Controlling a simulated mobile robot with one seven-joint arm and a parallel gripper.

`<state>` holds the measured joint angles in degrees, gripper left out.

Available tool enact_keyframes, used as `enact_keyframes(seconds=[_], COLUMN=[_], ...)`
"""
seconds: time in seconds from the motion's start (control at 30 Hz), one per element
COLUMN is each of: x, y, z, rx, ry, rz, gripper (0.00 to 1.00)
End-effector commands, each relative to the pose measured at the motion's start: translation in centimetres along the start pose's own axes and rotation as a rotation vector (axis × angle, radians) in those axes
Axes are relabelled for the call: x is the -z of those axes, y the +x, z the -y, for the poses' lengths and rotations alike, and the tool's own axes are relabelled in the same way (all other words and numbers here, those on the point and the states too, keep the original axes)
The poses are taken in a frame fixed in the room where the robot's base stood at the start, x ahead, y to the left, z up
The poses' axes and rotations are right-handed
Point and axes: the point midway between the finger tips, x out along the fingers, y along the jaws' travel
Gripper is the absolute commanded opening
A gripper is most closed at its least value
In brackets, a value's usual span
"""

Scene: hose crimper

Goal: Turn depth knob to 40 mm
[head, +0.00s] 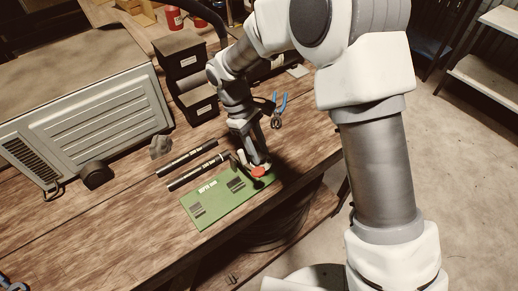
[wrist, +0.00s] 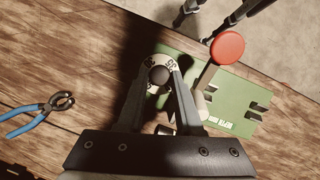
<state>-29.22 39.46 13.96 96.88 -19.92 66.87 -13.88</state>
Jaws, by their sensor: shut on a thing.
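The depth knob (wrist: 159,75) is a dark round cap with a pale numbered dial around it, seen in the wrist view. My gripper (wrist: 160,66) is shut on the knob, one finger on each side. The dial digits are partly covered and too small to read surely, so I cannot tell the setting. A green plate (wrist: 240,100) lies beside it with white lettering that seems to read depth. In the head view my gripper (head: 257,160) reaches down at the right end of the green plate (head: 210,208); the knob itself is mostly hidden there.
Blue-handled pliers (wrist: 38,115) lie left. Two black rods (head: 187,158) lie behind the plate. Black bins (head: 180,65) and a grey machine (head: 90,110) stand farther back. The wooden front left is fairly clear.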

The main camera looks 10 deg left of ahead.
Motion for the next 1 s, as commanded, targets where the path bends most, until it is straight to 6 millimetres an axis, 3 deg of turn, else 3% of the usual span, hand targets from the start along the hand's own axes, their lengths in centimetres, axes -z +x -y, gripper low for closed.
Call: enact_keyframes(seconds=[0.5,1.0], x=[-0.06,-0.12], y=[0.01,0.03], z=[0.35,0.40], rx=[-0.152,-0.194], ry=[-0.364,-0.464], rz=[-0.001,0.000], gripper=[0.00,0.00])
